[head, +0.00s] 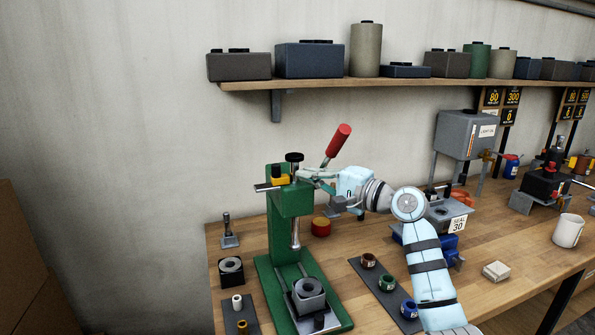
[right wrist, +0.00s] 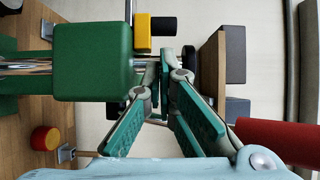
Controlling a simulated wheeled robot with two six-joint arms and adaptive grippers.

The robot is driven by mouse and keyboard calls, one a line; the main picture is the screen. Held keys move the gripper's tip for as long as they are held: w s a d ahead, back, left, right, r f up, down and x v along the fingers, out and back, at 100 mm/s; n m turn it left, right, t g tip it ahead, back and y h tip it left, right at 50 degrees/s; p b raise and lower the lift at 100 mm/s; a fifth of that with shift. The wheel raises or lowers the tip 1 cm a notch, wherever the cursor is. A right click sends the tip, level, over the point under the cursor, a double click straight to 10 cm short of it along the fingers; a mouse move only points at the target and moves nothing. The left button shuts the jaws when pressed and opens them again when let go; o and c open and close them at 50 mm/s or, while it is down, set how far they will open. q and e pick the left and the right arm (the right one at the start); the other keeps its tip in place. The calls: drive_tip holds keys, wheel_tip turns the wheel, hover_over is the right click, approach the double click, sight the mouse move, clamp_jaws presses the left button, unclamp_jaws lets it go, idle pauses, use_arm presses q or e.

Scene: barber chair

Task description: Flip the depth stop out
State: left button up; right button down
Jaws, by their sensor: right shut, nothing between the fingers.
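The green arbor press (head: 290,205) stands on the bench. A yellow block (head: 280,174) sits at the top of its head; it may be the depth stop, but no label shows. The yellow block also shows beside the green head in the right wrist view (right wrist: 142,33), with a dark cylinder at its end. My right gripper (head: 308,174) is at the right side of the press head, close to the top, below the red-handled lever (head: 338,140). Its fingers (right wrist: 158,88) are shut with nothing between them. Contact with the press cannot be told. My left gripper is out of view.
A black-capped knob (head: 294,158) tops the press. A red and yellow round piece (head: 321,227) stands behind the press. A tray of colored rings (head: 387,285) lies to the right. The wall shelf (head: 350,83) hangs above, and a white mug (head: 567,231) stands far right.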

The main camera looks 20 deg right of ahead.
sight(278, 172)
drive_tip(key=shift+w+a+r, duration=0.3)
drive_tip(key=shift+w+a, duration=0.35)
drive_tip(key=shift+a, duration=0.15)
drive_tip(key=shift+w+a, duration=0.3)
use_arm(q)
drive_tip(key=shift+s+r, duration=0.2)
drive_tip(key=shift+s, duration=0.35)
use_arm(e)
drive_tip(key=shift+w+f, duration=0.15)
drive_tip(key=shift+w, duration=0.05)
drive_tip(key=a+p, duration=0.2)
drive_tip(key=a, duration=0.1)
drive_tip(key=shift+s+a+r+p, duration=0.2)
drive_tip(key=shift+r+p, duration=0.05)
drive_tip(key=shift+p, duration=0.15)
drive_tip(key=shift+a+f, duration=0.15)
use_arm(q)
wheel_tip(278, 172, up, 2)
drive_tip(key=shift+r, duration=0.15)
